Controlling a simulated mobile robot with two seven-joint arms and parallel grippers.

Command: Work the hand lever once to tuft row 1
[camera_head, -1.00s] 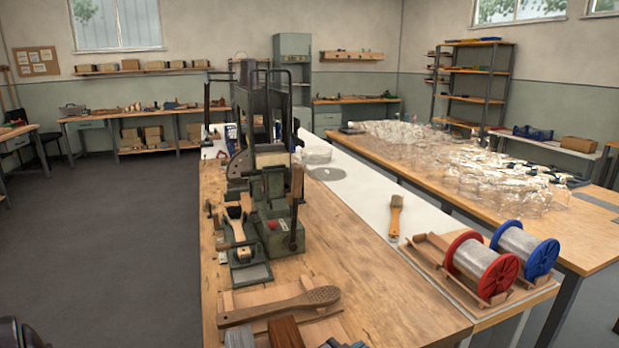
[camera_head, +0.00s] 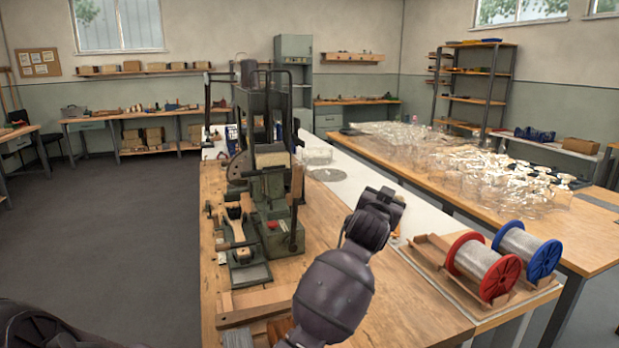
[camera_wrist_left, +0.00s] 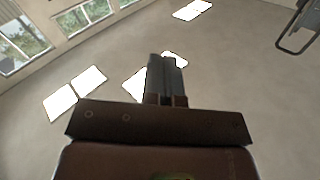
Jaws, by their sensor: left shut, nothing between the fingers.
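The tufting machine (camera_head: 270,185) stands at the far end of the wooden bench, grey-green with dark upright parts. A lever with a wooden grip (camera_head: 298,181) is on its right side, near the frame. A wooden brush piece (camera_head: 235,228) sits at the machine's front left. In the left wrist view my left gripper (camera_wrist_left: 166,72) is shut and empty, pointing away over an open floor, with no machine part between its fingers. My right arm crosses the head view from the bottom; its hand (camera_head: 383,205) is to the right of the lever, apart from it. Its fingertips are hidden.
Red (camera_head: 484,268) and blue (camera_head: 527,250) wire spools stand on a wooden cradle at the right. A wooden tray (camera_head: 255,302) lies at the bench's near end, partly behind my arm. Many clear glass items cover the right table. The floor at left is clear.

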